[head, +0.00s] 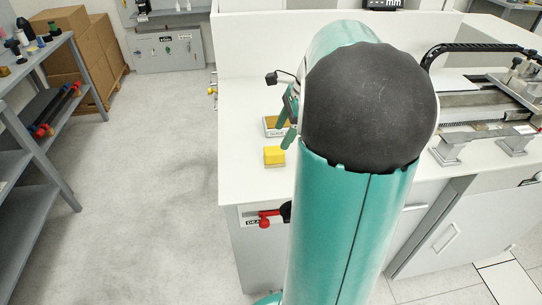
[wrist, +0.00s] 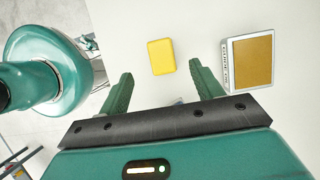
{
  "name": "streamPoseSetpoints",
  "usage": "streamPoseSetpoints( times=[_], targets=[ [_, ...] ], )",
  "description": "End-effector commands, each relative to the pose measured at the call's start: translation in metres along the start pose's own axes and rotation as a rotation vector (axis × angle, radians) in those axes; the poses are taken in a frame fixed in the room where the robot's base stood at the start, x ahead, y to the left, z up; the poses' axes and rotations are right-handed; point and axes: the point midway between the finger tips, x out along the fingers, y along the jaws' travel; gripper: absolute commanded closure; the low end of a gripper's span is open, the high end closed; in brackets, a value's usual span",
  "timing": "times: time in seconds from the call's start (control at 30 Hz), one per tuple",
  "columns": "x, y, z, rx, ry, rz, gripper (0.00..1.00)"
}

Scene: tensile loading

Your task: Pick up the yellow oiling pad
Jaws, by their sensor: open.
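The yellow oiling pad (head: 274,155) is a small yellow block on the white bench top near its left front corner. In the wrist view the pad (wrist: 161,57) lies beyond my gripper (wrist: 160,85), roughly in line with the gap between the two green fingers. The fingers are spread apart with nothing between them. In the head view my gripper (head: 290,120) is partly hidden behind my arm, just above and to the right of the pad. I cannot tell its exact height above the bench.
A shallow tray with a brown-yellow surface and a printed label (wrist: 249,62) lies to the right of the pad. A testing machine (head: 490,105) stands on the bench at the right. A grey shelf (head: 40,110) stands at the left, with open floor between it and the bench.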

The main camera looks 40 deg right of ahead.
Motion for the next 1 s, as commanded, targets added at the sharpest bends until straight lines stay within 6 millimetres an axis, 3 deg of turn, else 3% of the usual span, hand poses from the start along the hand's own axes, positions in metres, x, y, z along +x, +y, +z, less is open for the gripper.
streamPoseSetpoints(
  times=[0.1,0.37,0.6,0.9,0.93,1.0],
  targets=[
    [0.021,0.000,-0.001,0.001,0.000,0.002,0.35],
    [0.044,-0.001,-0.001,0.001,0.000,0.002,0.35],
    [0.079,-0.003,-0.002,0.000,0.000,0.002,0.35],
    [0.087,-0.004,-0.002,0.000,0.001,0.000,0.35],
    [0.087,-0.004,-0.002,-0.001,0.001,0.000,0.36],
    [0.087,-0.004,-0.002,-0.001,0.001,0.000,0.50]
  ],
)
